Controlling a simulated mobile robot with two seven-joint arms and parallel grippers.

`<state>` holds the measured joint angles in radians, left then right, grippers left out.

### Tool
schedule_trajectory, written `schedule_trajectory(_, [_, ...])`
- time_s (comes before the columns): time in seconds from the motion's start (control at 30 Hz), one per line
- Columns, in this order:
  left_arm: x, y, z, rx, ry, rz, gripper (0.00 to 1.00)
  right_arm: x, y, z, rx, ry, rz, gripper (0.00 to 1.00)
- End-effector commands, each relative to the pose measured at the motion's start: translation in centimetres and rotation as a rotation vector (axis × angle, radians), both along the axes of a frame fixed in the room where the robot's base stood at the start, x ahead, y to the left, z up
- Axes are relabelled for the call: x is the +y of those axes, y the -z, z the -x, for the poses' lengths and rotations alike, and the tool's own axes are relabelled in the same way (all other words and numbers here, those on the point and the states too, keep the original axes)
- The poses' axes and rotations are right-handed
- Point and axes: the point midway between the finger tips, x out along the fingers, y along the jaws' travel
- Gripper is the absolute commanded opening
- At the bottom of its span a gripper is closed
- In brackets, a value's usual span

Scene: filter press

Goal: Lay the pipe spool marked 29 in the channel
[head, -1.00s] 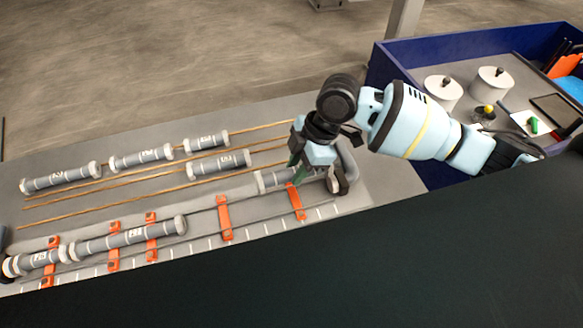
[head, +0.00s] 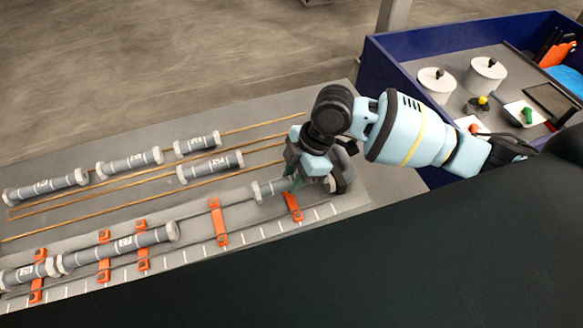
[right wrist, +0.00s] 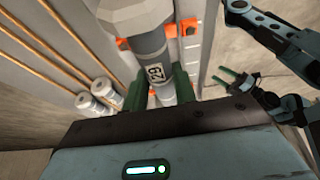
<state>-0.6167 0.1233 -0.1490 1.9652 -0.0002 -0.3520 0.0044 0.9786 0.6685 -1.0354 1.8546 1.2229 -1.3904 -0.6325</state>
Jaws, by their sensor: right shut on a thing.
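The pipe spool marked 29 (right wrist: 152,50) is grey with a pale collar, and its white label shows in the right wrist view. My right gripper (right wrist: 160,92) is shut on it with green fingers on both sides. In the head view this spool (head: 268,191) lies along the line of the channel (head: 190,238), behind the right-hand orange bracket; I cannot tell whether it touches the channel. My right gripper (head: 297,180) partly hides its right end. My left gripper (right wrist: 237,80) shows at the right of the wrist view, empty, its green fingers apart.
Two spools (head: 118,245) (head: 28,273) lie in the channel's left part, among orange brackets (head: 219,222). Several other spools (head: 130,161) rest on thin wooden rods (head: 110,210) behind. A blue-walled bin (head: 430,40) with pots stands at the right.

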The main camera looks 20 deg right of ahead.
Motion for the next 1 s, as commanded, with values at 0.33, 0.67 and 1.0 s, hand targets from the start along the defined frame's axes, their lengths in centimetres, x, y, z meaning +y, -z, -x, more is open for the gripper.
schedule_trajectory(0.33, [-0.5, 1.6, 1.3, 0.040, -0.009, 0.014, 0.53, 0.0, 2.7, 0.1, 0.003, 0.000, -0.001, 0.03])
schedule_trajectory(0.67, [-0.5, 2.2, 1.7, 0.052, -0.008, 0.014, 0.53, 0.0, 4.3, 0.0, 0.002, 0.000, -0.001, 0.03])
schedule_trajectory(1.0, [-0.4, 2.2, 1.7, 0.052, -0.003, 0.010, 0.53, 0.0, 4.4, 0.0, 0.001, 0.000, -0.001, 0.03])
